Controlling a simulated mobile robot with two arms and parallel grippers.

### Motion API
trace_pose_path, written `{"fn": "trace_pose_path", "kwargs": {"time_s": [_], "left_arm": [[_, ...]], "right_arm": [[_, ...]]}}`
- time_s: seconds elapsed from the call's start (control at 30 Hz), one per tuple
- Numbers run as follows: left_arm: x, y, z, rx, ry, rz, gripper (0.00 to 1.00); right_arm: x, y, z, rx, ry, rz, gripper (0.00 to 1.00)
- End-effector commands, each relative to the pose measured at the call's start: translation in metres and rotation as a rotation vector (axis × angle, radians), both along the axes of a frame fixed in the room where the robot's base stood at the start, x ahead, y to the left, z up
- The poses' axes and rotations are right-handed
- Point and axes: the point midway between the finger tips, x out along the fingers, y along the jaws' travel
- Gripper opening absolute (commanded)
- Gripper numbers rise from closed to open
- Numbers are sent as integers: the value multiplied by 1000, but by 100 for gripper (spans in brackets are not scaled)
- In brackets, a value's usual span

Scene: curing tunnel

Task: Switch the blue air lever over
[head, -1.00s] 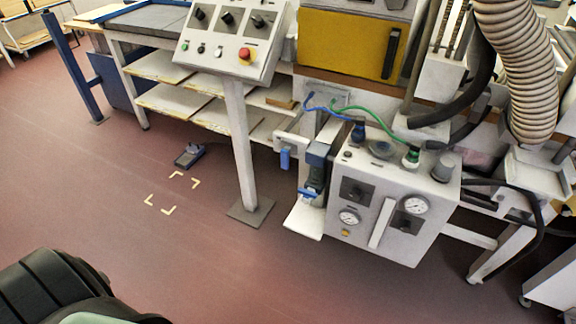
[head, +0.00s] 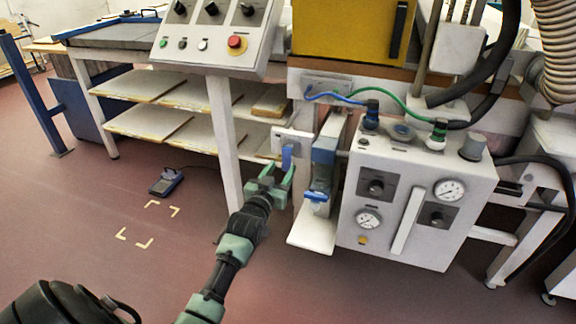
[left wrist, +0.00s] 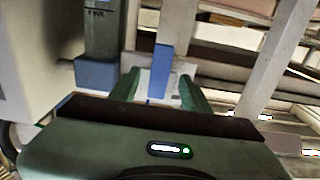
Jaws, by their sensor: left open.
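The blue air lever (head: 286,157) hangs down from a small white plate (head: 293,140) on the bench's front edge, left of the grey air unit. In the left wrist view the lever (left wrist: 160,70) shows as a blue upright bar, seen between the two green fingers. My left gripper (head: 279,172) is open, just below and in front of the lever. In the left wrist view its fingers (left wrist: 160,88) stand apart on either side of the lever's lower part; I cannot tell whether they touch it. My right gripper is not in view.
A grey box with gauges (head: 413,208) and a filter unit with a blue handle (head: 316,197) stand close on the right. A sloped control panel (head: 208,36) on a white post (head: 226,145) is at the left.

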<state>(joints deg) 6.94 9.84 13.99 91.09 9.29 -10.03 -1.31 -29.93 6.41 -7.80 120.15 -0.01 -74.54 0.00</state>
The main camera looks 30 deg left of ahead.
Motion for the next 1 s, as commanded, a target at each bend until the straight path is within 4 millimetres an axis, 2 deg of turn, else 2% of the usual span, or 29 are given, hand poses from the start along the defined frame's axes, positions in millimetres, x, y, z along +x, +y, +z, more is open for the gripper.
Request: {"fn": "trace_pose_path", "kwargs": {"time_s": [0.1,0.3,0.67,0.83,0.87,1.0], "left_arm": [[21,5,-1,1,-1,-1,47],[44,10,-2,0,1,-1,47],[51,12,-1,1,2,-1,47],[50,12,-1,0,3,-1,3],[50,12,-1,0,3,-1,0],[50,12,-1,0,3,-1,0]], "right_arm": [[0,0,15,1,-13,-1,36],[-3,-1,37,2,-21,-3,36],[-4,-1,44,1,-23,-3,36],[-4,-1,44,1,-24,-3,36],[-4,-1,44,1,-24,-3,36],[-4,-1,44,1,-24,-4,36]]}}
